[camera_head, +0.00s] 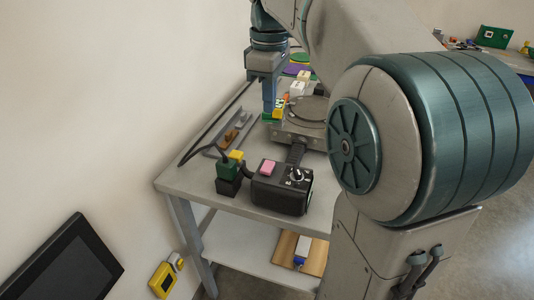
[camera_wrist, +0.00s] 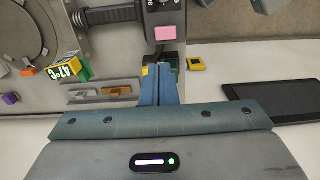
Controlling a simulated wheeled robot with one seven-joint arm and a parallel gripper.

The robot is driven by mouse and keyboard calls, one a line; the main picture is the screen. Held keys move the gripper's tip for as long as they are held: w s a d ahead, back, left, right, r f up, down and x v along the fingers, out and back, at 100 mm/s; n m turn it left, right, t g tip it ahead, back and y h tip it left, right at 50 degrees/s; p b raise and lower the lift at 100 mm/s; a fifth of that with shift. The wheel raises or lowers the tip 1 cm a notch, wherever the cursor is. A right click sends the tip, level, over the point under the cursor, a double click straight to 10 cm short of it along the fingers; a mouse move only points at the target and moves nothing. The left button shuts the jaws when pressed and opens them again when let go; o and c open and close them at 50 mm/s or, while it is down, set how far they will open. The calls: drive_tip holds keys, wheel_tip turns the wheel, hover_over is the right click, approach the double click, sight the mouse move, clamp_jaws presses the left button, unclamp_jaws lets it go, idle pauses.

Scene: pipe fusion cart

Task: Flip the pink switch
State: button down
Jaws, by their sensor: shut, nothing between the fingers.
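The pink switch (camera_head: 268,167) sits on top of a black control box (camera_head: 282,192) near the cart's front edge. A dial is beside it on the same box. The pink switch also shows in the wrist view (camera_wrist: 166,33), above my fingertips and apart from them. My gripper (camera_head: 269,108) is shut and empty. It points down over the cart, farther back than the black box. In the wrist view my gripper (camera_wrist: 159,70) shows its blue fingers together. The switch's exact tilt is too small to tell.
A green and black block with a yellow top (camera_head: 229,172) stands left of the black box. A grey round-plate device (camera_head: 300,125) lies behind it. A brown item in a tray (camera_head: 231,136) is near the wall. A dark screen (camera_head: 62,262) is at lower left.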

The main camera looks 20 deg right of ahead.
sight(269, 163)
idle(0.3)
wheel_tip(269, 163, down, 14)
drive_tip(key=shift+b, duration=0.9)
